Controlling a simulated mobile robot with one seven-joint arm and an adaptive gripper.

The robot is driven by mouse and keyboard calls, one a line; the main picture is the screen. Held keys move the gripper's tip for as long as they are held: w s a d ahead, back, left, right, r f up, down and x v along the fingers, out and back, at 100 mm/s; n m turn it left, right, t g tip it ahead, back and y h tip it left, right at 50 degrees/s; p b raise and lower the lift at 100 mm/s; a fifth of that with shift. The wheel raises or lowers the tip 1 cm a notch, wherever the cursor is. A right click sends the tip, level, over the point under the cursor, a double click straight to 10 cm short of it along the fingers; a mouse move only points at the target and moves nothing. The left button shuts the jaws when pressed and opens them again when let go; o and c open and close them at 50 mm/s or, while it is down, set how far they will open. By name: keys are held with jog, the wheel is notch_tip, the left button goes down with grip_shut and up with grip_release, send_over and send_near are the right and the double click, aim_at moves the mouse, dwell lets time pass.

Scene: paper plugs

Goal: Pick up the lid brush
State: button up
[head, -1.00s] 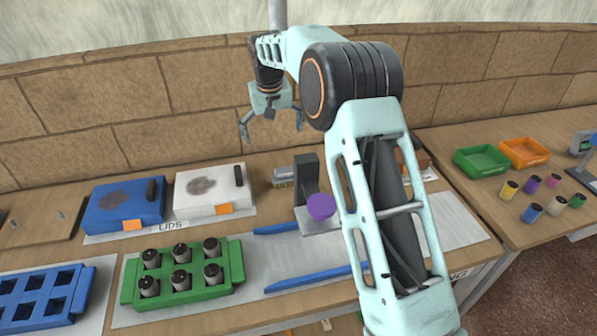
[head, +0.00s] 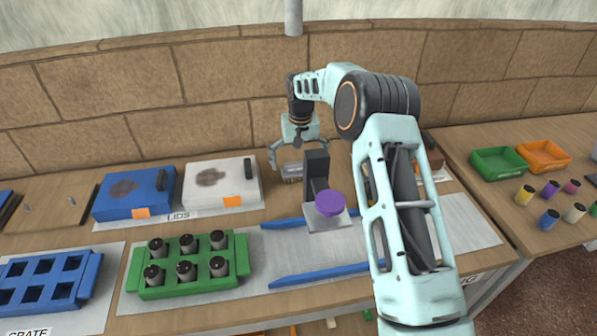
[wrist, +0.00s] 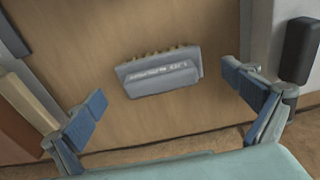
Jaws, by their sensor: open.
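The lid brush (head: 291,172) is a small grey block at the back of the table, beside the dark upright stand. In the wrist view the brush (wrist: 158,78) lies on bare wood, with printed lettering on its body and a row of yellowish bristles along one long edge. My gripper (head: 299,160) is open and empty above the brush. In the wrist view its blue-padded fingers (wrist: 163,86) are spread wide, one to each side of the brush and apart from it. The exact height of the gap cannot be told.
A dark stand (head: 316,166) with a purple knob (head: 330,203) is close on the right of the brush. A white lid box (head: 221,192) and a blue one (head: 134,200) stand to the left. The stone wall (head: 225,100) rises behind.

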aim_at(298, 163)
jog(key=shift+w+f, duration=0.2)
jog(key=shift+f, duration=0.8)
jog(key=c, duration=1.3)
jog(key=shift+o, duration=0.2)
jog(key=shift+r, duration=0.1)
notch_tip(298, 163, up, 10)
jog(key=shift+f, duration=0.1)
jog(key=o, duration=0.5)
jog(key=c, duration=0.3)
